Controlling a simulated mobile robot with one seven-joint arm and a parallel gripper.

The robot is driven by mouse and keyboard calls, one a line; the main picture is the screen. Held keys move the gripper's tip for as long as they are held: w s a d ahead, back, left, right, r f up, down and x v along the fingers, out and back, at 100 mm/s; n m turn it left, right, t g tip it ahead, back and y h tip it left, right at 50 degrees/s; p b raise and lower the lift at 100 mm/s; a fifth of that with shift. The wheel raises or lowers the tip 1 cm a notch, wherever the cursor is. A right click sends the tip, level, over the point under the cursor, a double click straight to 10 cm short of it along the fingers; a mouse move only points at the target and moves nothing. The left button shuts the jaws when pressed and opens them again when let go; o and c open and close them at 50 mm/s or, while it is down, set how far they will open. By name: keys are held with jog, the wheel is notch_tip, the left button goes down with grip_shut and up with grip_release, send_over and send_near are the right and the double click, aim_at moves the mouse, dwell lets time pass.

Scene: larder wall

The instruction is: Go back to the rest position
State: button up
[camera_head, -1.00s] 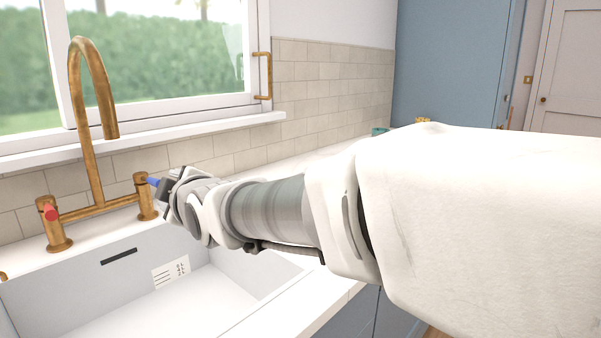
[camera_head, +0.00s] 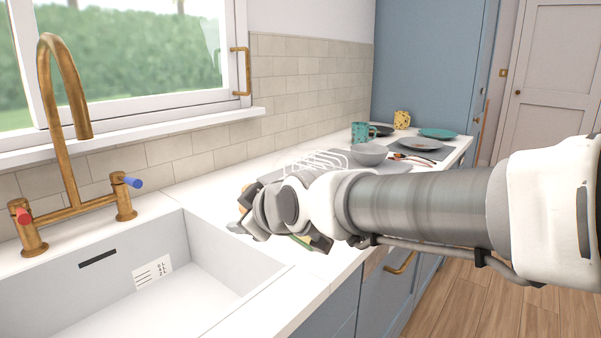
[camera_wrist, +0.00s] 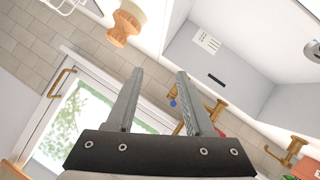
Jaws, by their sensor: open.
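My gripper shows in the wrist view (camera_wrist: 160,80) with its two fingers apart and nothing between them. In the head view my gripper (camera_head: 243,212) is at the end of my arm, above the white counter just right of the sink. The arm reaches in from the right side of the picture and hides part of the counter. The brass tap (camera_head: 70,140) with its red and blue handles stands left of my gripper, apart from it.
The white sink (camera_head: 225,258) lies at the lower left. A wire rack (camera_head: 318,160), a grey bowl (camera_head: 369,154), a teal mug (camera_head: 361,132), a yellow patterned cup (camera_head: 402,120) and a teal plate (camera_head: 438,133) stand along the counter. Open wooden floor (camera_head: 450,310) is at the lower right.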

jog(key=s+d+f+m+g+h, duration=0.2)
jog(key=s+d+f+m+h, duration=0.4)
jog(key=s+d, duration=0.5)
jog(key=s+d+f+m+g+h, duration=0.15)
jog(key=s+d+f+m, duration=0.25)
jog(key=s+d+m, duration=0.65)
notch_tip(320, 180, up, 26)
jog(key=d+n+g+p, duration=0.1)
jog(key=d+n+p, duration=0.1)
jog(key=p, duration=2.3)
jog(key=shift+w+f+n, duration=0.2)
jog(key=shift+w+n, duration=0.25)
jog(key=shift+n, duration=0.1)
jog(key=shift+a+y, duration=0.1)
jog(key=shift+y, duration=0.15)
